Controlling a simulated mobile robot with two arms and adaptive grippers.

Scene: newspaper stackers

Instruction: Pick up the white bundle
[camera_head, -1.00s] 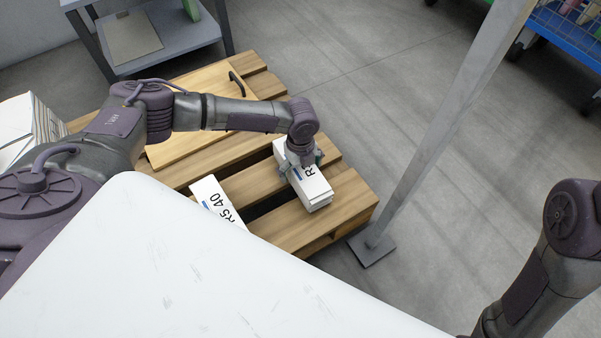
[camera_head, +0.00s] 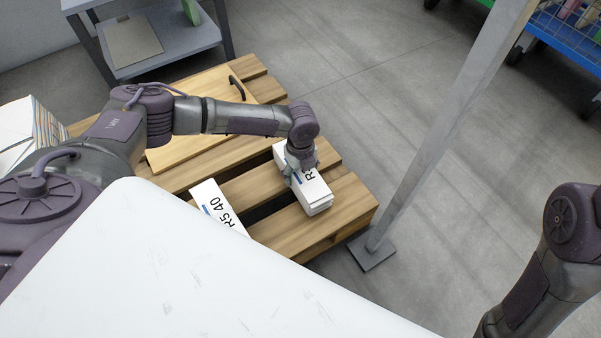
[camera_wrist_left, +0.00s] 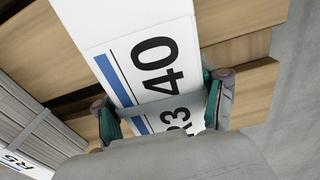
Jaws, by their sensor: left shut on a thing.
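A white bundle (camera_head: 316,194) marked R3 40, with a blue stripe, is at the right end of the wooden pallet (camera_head: 352,200). My left gripper (camera_head: 302,170) reaches down over it, with a finger on each long side, shut on it. In the left wrist view, the bundle (camera_wrist_left: 97,20) lies between the green-padded fingers (camera_wrist_left: 163,108), with a grey strap across it. Whether its underside touches the slats cannot be told. My right gripper is out of view; only my right arm shows.
A second white bundle (camera_head: 212,202), marked R5 40, lies left of it, partly hidden by my white body panel. A wooden board with a black handle (camera_head: 237,88) lies behind. A grey post (camera_head: 440,120) stands right of the pallet. Open floor (camera_head: 350,80) lies beyond.

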